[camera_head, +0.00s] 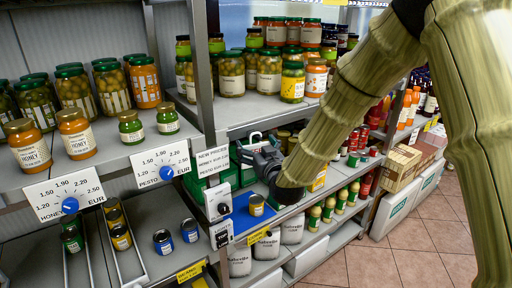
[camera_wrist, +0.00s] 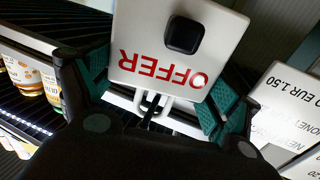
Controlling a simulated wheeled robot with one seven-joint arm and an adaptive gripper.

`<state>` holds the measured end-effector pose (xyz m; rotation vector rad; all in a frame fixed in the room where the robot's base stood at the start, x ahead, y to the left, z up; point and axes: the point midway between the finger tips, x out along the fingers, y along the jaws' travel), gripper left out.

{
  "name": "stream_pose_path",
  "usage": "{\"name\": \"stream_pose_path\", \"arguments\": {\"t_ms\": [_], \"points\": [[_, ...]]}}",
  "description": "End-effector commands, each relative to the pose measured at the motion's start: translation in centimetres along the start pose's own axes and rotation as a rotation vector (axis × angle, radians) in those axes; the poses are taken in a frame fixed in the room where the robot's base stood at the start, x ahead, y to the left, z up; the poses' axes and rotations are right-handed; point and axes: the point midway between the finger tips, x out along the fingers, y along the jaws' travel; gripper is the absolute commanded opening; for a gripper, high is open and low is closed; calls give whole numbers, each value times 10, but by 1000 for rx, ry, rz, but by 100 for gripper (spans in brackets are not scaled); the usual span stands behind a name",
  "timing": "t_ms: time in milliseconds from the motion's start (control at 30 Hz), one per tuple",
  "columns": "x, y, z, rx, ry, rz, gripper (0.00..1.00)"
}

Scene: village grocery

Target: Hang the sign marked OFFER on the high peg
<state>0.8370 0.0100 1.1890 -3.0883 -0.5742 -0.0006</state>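The OFFER sign (camera_wrist: 150,40) is a white plate with red letters, upside down in the wrist view, with a black square knob (camera_wrist: 184,35) on its face. My gripper (camera_wrist: 160,88) has its teal-padded fingers spread to either side of the sign's lettered end; I see no clear grip on it. A metal loop (camera_wrist: 155,104) shows just below the sign, between the fingers. In the head view my gripper (camera_head: 262,165) is by the shelf upright. A white plate with a black knob (camera_head: 222,208) is below left of it; its lettering is unreadable. I cannot tell which peg is high.
A NEW PRICES board (camera_head: 212,160) stands left of my gripper. Price dials for honey (camera_head: 66,200) and pesto (camera_head: 160,165) are on the left shelf edge. Jars (camera_head: 230,75) crowd the upper shelves. A small jar (camera_head: 256,205) stands on a blue surface below my gripper.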

Motion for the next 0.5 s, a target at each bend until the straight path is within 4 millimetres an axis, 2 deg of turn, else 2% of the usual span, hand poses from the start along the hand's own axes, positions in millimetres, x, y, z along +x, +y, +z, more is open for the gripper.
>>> {"name": "stream_pose_path", "arguments": {"t_ms": [500], "points": [[-5,0,0,0,-1,0,100]]}}
